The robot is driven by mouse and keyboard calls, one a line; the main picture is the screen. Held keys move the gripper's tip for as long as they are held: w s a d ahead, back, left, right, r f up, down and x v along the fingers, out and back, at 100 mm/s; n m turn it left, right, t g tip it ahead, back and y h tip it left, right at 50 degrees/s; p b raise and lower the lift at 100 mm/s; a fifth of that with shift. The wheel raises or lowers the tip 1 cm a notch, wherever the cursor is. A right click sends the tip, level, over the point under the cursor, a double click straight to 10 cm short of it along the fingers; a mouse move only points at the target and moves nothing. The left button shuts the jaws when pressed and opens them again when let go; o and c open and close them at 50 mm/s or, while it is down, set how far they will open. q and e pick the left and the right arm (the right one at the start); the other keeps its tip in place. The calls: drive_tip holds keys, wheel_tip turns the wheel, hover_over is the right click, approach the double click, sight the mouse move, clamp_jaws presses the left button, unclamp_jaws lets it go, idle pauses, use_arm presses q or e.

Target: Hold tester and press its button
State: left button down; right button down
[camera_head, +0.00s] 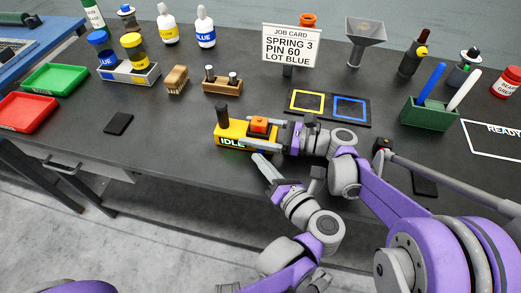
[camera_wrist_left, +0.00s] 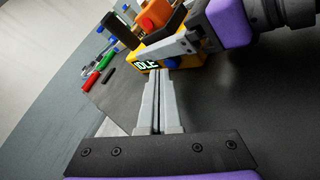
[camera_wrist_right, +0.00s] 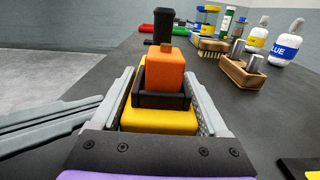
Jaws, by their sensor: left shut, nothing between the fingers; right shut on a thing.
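My right gripper (camera_head: 266,134) is shut on the tester, one finger along each long side, also seen in the right wrist view (camera_wrist_right: 162,88). My left gripper (camera_head: 257,157) is shut and empty, its tips just in front of and below the tester. In the left wrist view its fingertips (camera_wrist_left: 160,74) point towards the label. It is apart from the button.
Behind the tester are a wooden block (camera_head: 222,87), a brush (camera_head: 177,79) and a job card (camera_head: 291,45). Yellow and blue framed squares (camera_head: 328,107) lie behind my right gripper. A green holder (camera_head: 430,114) stands right. The table left of the tester is mostly clear.

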sight(256, 190)
use_arm(q)
drive_tip(key=shift+w+d, duration=0.15)
drive_tip(key=shift+w, duration=0.3)
idle(0.6)
drive_tip(key=shift+s, duration=0.15)
drive_tip(key=shift+s+a, duration=0.3)
drive_tip(key=shift+s, duration=0.45)
drive_tip(key=shift+s+a, duration=0.25)
drive_tip(key=shift+s, duration=0.55)
drive_tip(key=shift+s+a, duration=0.25)
drive_tip(key=shift+s, duration=0.55)
drive_tip(key=shift+s+a, duration=0.25)
drive_tip(key=shift+s, duration=0.55)
